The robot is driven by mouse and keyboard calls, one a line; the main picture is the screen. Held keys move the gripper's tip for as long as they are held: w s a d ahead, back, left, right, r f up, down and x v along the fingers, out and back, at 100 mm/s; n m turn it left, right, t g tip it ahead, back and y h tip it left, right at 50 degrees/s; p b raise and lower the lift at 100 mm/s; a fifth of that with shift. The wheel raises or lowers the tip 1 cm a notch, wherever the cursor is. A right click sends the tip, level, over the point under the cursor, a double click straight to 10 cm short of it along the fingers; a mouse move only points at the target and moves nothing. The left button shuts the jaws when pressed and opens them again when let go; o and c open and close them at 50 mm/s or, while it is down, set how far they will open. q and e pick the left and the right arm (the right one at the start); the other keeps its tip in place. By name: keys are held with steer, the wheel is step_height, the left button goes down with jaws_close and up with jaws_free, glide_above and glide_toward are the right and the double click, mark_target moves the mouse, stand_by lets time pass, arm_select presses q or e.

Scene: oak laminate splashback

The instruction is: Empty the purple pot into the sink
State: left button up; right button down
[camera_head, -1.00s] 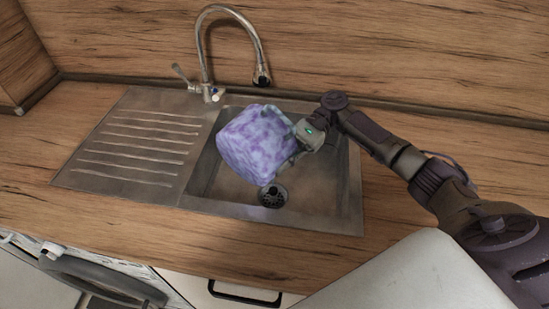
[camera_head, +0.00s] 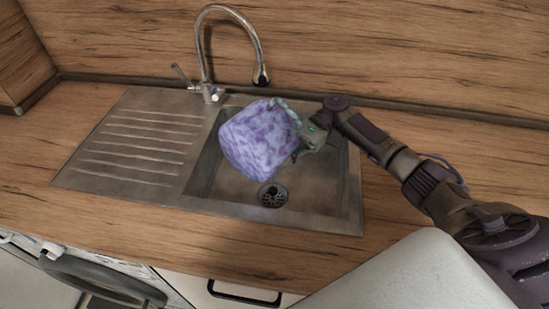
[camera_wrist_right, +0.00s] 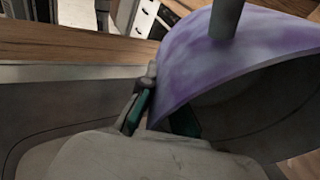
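The purple pot (camera_head: 257,141), mottled and tilted over, is in the air above the sink basin (camera_head: 318,190) in the head view. Its outer side and base face the head camera, and its mouth is hidden there. My right gripper (camera_head: 301,138) holds it from the right. In the right wrist view, the pot (camera_wrist_right: 190,62) shows its rim and part of a dark grey inside. The right gripper's fingers (camera_wrist_right: 162,115) are at the rim, one on either side of the wall. I cannot see any contents. My left gripper is not in view.
A tall curved tap (camera_head: 262,72) stands behind the basin, close to the pot. A ribbed drainboard (camera_head: 130,150) lies left of the basin. The drain (camera_head: 272,195) shows below the pot. Wooden counter (camera_head: 420,130) is clear at the back right.

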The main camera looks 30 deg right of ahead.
steer(key=shift+r, duration=0.15)
steer(key=shift+w+d+y, duration=0.1)
steer(key=shift+d+y, duration=0.2)
steer(key=shift+a+r, duration=0.1)
steer(key=shift+r, duration=0.05)
steer(key=shift+d+y, duration=0.25)
steer(key=shift+y, duration=0.05)
steer(key=shift+w+r, duration=0.1)
steer(key=shift+w, duration=0.05)
steer(key=shift+d+g+y+b, duration=0.25)
steer(key=shift+g+y+b, duration=0.05)
steer(key=shift+y, duration=0.1)
steer(key=shift+w+a+r, duration=0.1)
